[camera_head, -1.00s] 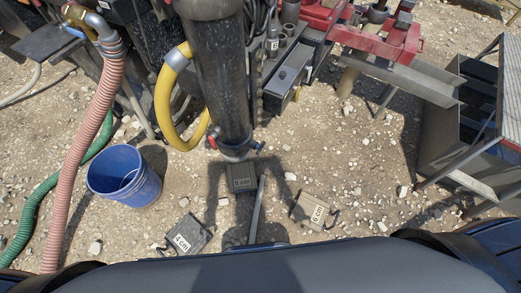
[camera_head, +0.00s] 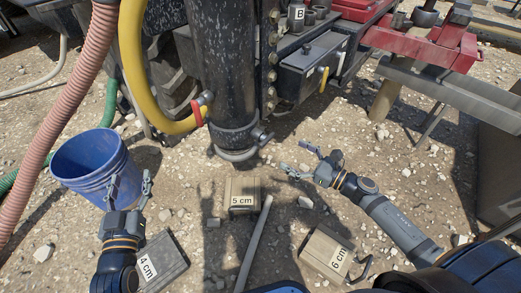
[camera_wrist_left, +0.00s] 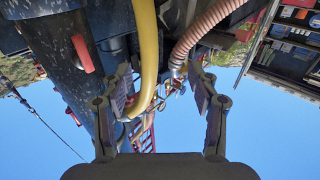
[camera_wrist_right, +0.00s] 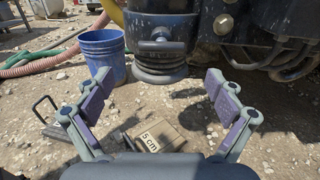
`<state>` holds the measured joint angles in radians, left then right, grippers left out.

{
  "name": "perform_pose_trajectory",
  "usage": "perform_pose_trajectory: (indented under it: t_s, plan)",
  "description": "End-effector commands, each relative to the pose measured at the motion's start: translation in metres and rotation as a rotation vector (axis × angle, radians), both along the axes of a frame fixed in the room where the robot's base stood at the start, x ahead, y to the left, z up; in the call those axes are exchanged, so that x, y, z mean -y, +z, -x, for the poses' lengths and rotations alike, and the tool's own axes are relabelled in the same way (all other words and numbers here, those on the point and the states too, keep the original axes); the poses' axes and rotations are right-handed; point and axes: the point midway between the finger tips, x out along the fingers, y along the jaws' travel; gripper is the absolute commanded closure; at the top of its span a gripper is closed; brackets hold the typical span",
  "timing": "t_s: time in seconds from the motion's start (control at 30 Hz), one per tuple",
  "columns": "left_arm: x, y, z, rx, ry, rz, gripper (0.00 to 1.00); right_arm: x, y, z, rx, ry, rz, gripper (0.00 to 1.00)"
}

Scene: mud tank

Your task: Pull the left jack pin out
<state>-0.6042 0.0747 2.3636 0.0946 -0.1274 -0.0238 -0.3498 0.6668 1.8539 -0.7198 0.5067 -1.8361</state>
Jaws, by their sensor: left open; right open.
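The left jack is a thick dark cylinder (camera_head: 232,70) standing upright, with a round foot near the ground. A red handle (camera_head: 197,112) sits on its left side, and a small pin-like fitting (camera_head: 264,136) sticks out low on its right; I cannot tell which is the jack pin. In the right wrist view, a dark bar (camera_wrist_right: 162,46) crosses the jack's lower end. My left gripper (camera_head: 130,187) is open and empty, in front of the bucket and left of the jack. My right gripper (camera_head: 296,159) is open and empty, to the right of the jack's foot.
A blue bucket (camera_head: 95,165) stands at left beside a pink hose (camera_head: 62,100). A yellow hose (camera_head: 135,70) loops left of the jack. Blocks marked 4 cm (camera_head: 165,258), 5 cm (camera_head: 242,188) and 6 cm (camera_head: 322,254) lie on the gravel. A metal frame stands right.

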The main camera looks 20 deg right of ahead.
Motion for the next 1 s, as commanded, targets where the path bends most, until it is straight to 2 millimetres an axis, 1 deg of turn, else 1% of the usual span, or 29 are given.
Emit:
perform_pose_trajectory:
  t_s: [0.17, 0.27, 0.33, 0.6, 0.7, 0.83, 1.0]
  plan:
    - [0.000, 0.010, -0.001, 0.032, 0.000, 0.000, 0.40, -0.003, 0.002, -0.005, 0.001, -0.002, -0.005, 0.07]
    - [0.000, 0.025, -0.001, 0.094, 0.001, -0.001, 0.40, -0.010, 0.002, -0.015, 0.003, -0.004, -0.007, 0.07]
    - [0.000, 0.038, -0.001, 0.150, 0.002, -0.002, 0.40, -0.016, 0.002, -0.024, 0.000, -0.007, -0.008, 0.07]
    - [0.000, 0.036, -0.001, 0.136, 0.003, -0.002, 0.40, -0.050, 0.003, -0.066, -0.003, -0.005, -0.013, 0.07]
    - [0.000, 0.042, -0.001, 0.163, 0.003, -0.002, 0.40, -0.057, 0.002, -0.076, -0.003, -0.007, -0.010, 0.07]
    - [0.000, 0.046, 0.000, 0.178, 0.003, -0.002, 0.40, -0.063, 0.001, -0.083, -0.005, -0.005, -0.009, 0.07]
    - [0.000, 0.047, 0.000, 0.183, 0.003, -0.002, 0.40, -0.064, 0.001, -0.083, -0.006, -0.005, -0.007, 0.07]
